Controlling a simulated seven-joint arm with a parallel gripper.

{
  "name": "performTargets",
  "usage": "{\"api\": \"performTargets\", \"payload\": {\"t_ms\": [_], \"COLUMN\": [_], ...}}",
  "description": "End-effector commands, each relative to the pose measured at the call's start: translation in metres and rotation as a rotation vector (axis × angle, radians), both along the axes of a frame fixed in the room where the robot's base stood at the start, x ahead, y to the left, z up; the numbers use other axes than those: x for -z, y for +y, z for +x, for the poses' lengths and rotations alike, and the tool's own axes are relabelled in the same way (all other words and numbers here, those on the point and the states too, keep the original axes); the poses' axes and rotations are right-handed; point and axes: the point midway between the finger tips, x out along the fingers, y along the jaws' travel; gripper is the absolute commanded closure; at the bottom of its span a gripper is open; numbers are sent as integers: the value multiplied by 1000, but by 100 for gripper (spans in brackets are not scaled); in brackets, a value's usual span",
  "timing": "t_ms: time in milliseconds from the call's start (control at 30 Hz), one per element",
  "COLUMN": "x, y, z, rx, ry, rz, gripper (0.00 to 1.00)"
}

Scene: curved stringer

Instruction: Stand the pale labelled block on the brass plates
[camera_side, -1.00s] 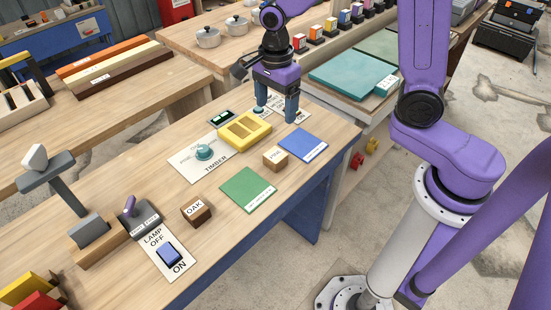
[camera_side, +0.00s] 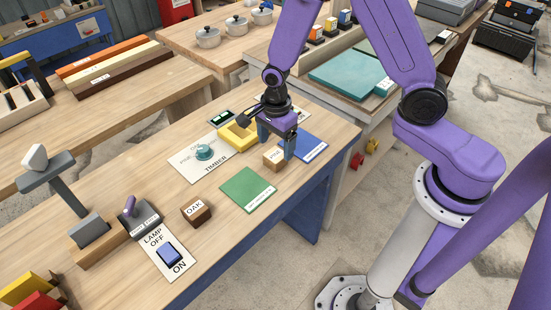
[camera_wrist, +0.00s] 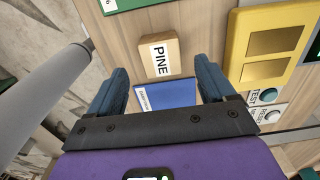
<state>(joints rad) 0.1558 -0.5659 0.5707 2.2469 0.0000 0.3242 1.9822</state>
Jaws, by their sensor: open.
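The pale block labelled PINE (camera_side: 273,159) lies on the wooden bench between the green and blue mats, apart from both. The yellow holder (camera_wrist: 236,48) has two flat brass plates (camera_wrist: 277,40), both bare. In the side view my gripper partly hides the yellow holder (camera_side: 232,138).
A darker OAK block (camera_side: 196,211) stands left of the green mat (camera_side: 246,189). The blue mat (camera_side: 310,147) is right of the pale block. The TIMBER dial panel (camera_side: 203,155) is beside the holder. A lamp switch (camera_side: 169,252) is at the front left.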

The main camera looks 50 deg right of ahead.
Motion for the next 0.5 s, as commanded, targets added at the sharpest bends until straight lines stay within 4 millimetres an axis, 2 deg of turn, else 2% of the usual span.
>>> {"api": "performTargets", "payload": {"t_ms": [500], "x": [49], "y": [0], "z": [1], "rx": [-2], "ry": [2], "rz": [-1], "gripper": [17]}}
